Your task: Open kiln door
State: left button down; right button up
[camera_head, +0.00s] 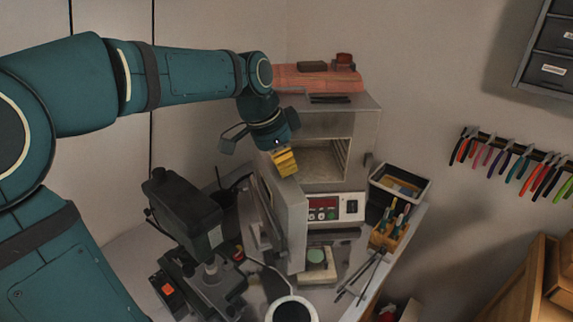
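The kiln (364,125) is a grey metal box on the bench, with its chamber (320,161) exposed at the front. Its door (292,225) stands swung out to the left of the opening, seen partly edge-on. My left arm reaches in from the left, and my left gripper (283,161) points down at the top of the door, its yellow end overlapping the door's upper edge in this view. I cannot tell whether it touches the door or whether its fingers are parted. The door's handle is not clearly visible. My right gripper is out of view.
A control panel (337,207) sits below the chamber. A dark microscope-like device (190,215) stands left of the door. A black bin (398,187) and a wooden tool holder (388,236) stand to the right. A white cup (291,309) is in front. Pliers hang on the right wall.

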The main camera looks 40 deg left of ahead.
pick_arm(q)
jog(key=v, duration=1.1)
jog(key=shift+r, duration=0.15)
jog(key=shift+d, duration=0.1)
